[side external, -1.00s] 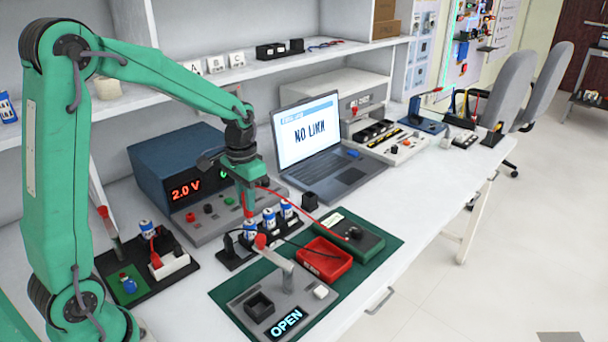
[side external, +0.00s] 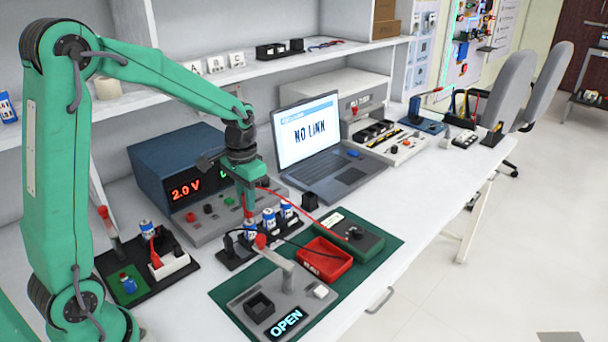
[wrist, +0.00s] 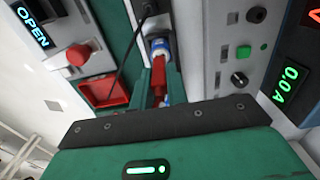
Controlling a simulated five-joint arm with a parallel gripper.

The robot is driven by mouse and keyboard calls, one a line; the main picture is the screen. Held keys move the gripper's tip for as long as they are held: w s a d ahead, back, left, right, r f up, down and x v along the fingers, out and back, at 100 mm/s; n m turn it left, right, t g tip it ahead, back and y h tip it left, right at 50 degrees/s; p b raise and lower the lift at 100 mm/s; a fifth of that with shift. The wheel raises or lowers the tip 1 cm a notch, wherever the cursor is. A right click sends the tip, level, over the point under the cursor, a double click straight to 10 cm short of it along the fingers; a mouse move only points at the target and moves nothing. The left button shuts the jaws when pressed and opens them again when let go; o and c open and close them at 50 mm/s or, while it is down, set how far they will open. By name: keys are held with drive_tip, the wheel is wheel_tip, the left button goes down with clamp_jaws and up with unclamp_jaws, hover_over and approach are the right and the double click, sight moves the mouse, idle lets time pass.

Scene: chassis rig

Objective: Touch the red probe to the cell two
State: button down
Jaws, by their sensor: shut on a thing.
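My gripper (side external: 247,208) is shut on the red probe (side external: 249,214), whose red lead runs off to the right. The probe points down at the nearest of three blue-and-white cells (side external: 250,231), the left one in the row. In the wrist view, the red probe (wrist: 158,76) is between the fingers and overlaps a blue-and-white cell (wrist: 160,46). I cannot tell whether its tip touches the cell. The middle cell (side external: 268,219) and the right cell (side external: 287,211) stand upright farther along the black holder. Cell numbers are not readable.
A power supply (side external: 185,172) reading 2.0 V stands behind the cells. A red tray (side external: 324,262) and a panel reading OPEN (side external: 286,322) lie in front. A black lead crosses near the holder. A laptop (side external: 310,135) shows NO LINK.

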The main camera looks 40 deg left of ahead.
drive_tip(key=shift+r, duration=0.1)
drive_tip(key=shift+r, duration=2.95)
